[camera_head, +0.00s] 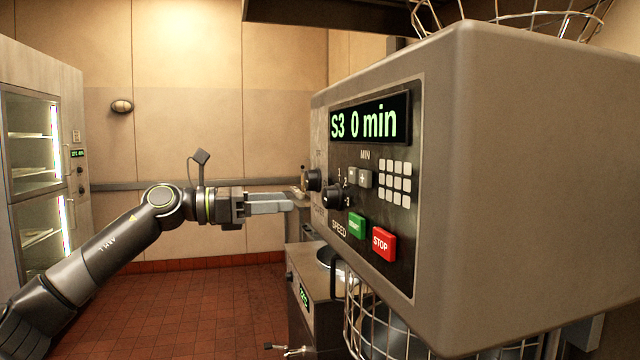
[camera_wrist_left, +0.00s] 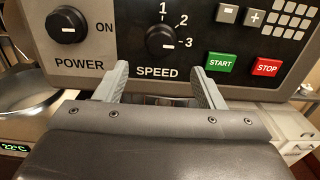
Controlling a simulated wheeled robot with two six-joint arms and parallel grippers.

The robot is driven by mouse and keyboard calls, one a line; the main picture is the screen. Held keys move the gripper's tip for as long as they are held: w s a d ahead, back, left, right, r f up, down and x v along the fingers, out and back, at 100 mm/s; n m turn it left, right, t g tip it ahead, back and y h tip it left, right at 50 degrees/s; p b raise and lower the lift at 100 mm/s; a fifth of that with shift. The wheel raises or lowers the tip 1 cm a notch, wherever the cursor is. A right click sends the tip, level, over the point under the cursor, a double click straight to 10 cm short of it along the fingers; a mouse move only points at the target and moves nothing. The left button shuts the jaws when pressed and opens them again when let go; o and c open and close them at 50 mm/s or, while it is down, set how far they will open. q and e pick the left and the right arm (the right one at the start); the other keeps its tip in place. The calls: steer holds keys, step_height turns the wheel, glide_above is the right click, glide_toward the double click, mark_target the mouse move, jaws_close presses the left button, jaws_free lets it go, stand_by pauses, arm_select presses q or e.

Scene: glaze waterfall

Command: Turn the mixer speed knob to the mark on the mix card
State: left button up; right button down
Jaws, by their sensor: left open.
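The mixer's control panel (camera_head: 402,240) shows at the right in the head view, its display (camera_head: 370,124) reading "S3 0 min". The black speed knob (camera_head: 332,197) also shows in the left wrist view (camera_wrist_left: 161,40), with marks 1, 2 and 3 around it; its pale pointer line seems turned toward 3. The power knob (camera_wrist_left: 66,25) is left of it. My left gripper (camera_head: 288,203) is open and empty, its fingers (camera_wrist_left: 160,84) just below and in front of the speed knob, apart from it. I cannot make out a mix card. My right gripper is not in view.
Green START (camera_wrist_left: 221,62) and red STOP (camera_wrist_left: 266,66) buttons sit right of the speed knob. A wire guard (camera_head: 385,325) hangs below the mixer head. A glass-doored cabinet (camera_head: 45,150) stands at the left. The tiled floor (camera_head: 190,305) between is open.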

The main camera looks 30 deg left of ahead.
mark_target(324, 199)
arm_select(q)
steer(key=p+x, duration=0.5)
steer(key=x, duration=0.2)
steer(key=shift+d+r, duration=0.1)
steer(key=shift+r, duration=0.1)
steer(key=shift+p+x, duration=0.35)
steer(key=shift+x, duration=0.6)
steer(key=shift+f, duration=0.2)
steer(key=c, duration=1)
